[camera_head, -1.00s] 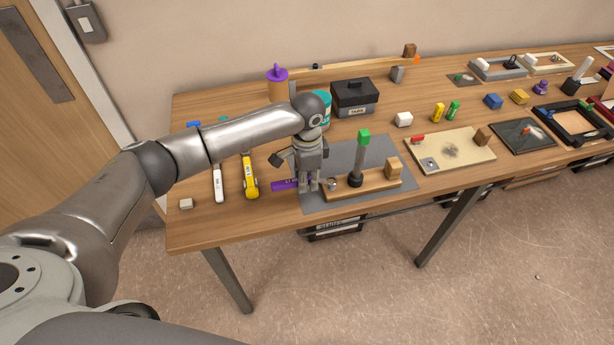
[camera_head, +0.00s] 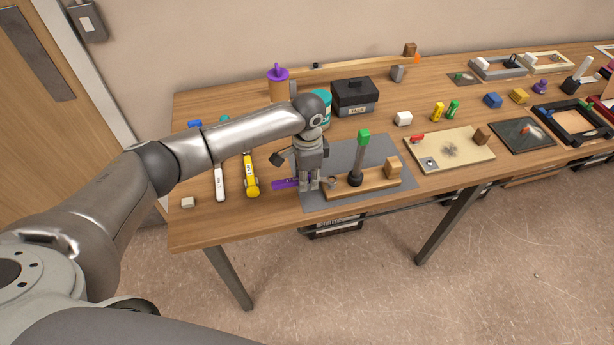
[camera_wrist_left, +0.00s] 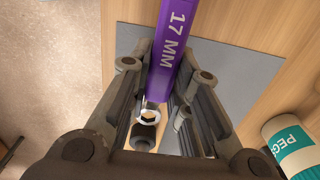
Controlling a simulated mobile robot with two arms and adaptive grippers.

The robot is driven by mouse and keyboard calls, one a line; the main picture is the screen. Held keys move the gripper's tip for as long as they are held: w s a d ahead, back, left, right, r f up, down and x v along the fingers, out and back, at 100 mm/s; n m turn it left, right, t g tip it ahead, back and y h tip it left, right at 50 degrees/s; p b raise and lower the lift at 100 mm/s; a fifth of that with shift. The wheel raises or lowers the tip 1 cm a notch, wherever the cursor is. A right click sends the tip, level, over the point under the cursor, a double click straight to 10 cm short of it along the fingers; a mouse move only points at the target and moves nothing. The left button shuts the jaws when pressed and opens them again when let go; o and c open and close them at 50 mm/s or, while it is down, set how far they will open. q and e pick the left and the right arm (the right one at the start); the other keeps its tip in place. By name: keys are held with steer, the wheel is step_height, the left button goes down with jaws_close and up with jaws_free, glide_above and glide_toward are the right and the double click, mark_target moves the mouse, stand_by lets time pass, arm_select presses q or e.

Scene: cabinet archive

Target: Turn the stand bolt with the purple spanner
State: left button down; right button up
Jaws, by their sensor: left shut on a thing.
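My left gripper (camera_head: 309,187) points down at the left end of the wooden stand and is shut on the purple spanner (camera_head: 284,184). The spanner lies level; its purple handle sticks out to the left of the fingers. In the left wrist view the handle (camera_wrist_left: 172,50) reads "17 MM", and a silver ring end (camera_wrist_left: 149,115) shows between the fingers. A dark hexagonal bolt head (camera_wrist_left: 144,136) shows just past the ring; the two look side by side, but I cannot judge their heights. The bolt (camera_head: 332,182) stands on the wooden stand (camera_head: 376,184). My right gripper is out of view.
The stand carries a grey post with a green top (camera_head: 363,137) and a wooden block (camera_head: 394,167). It sits on a grey mat (camera_head: 345,153). A yellow tool (camera_head: 250,176) and a white tool (camera_head: 219,183) lie left. A black box (camera_head: 354,97) stands behind.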

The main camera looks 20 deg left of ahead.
arm_select(q)
steer(key=shift+f+b, duration=0.6)
steer(key=shift+f, duration=0.65)
